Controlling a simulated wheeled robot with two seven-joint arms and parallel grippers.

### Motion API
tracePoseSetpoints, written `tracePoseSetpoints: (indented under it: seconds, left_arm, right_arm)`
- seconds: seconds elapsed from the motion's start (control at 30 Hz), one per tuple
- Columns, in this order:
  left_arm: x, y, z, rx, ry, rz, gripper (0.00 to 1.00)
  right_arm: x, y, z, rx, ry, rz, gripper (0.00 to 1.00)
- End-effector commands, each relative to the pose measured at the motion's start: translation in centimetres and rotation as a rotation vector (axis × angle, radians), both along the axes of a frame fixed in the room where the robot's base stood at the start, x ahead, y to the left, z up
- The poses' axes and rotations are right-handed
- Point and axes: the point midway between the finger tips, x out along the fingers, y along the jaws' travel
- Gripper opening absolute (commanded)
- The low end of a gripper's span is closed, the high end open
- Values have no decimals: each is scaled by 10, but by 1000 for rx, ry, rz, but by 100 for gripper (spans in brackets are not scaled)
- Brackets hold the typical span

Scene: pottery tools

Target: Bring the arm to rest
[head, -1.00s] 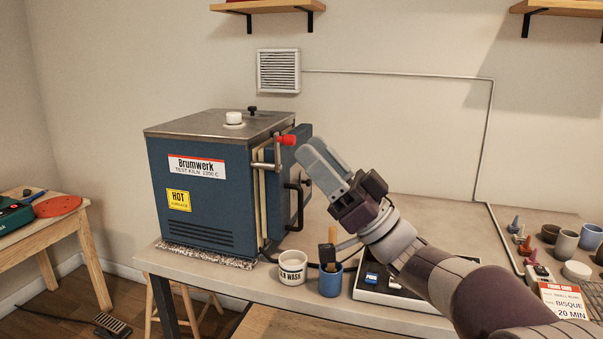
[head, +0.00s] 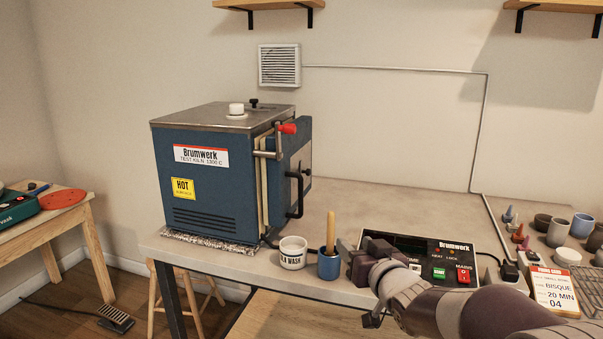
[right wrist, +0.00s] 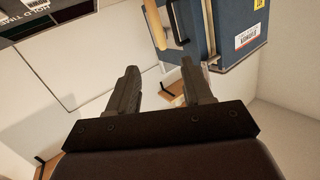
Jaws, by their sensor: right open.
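My right arm comes in from the lower right in the head view. Its dark gripper (head: 362,265) is low over the front of the bench, beside the blue cup and in front of the control box. Its fingers are mostly hidden there. In the right wrist view the two fingers of the gripper (right wrist: 168,88) are apart with nothing between them. The blue kiln (head: 205,185) stands at the left of the bench, clear of the gripper. My left gripper is not in view.
A white wash cup (head: 292,254) and a blue cup (head: 329,266) with a wooden-handled tool stand near the bench's front edge. The control box (head: 455,262) lies behind my arm. A firing card (head: 553,290) and several small pots are at right. The bench behind is clear.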

Motion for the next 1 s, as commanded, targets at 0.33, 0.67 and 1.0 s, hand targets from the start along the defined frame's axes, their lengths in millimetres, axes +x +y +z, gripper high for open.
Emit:
tracePoseSetpoints:
  seconds: [0.33, 0.67, 1.0]
  left_arm:
    - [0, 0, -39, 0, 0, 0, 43]
    - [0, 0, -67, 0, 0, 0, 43]
    - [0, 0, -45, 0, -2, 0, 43]
  right_arm:
    - [-152, -64, -225, -305, 857, -140, 50]
    - [-271, -71, -296, -320, 1262, -113, 50]
    - [-293, -73, -276, -289, 1308, -131, 50]
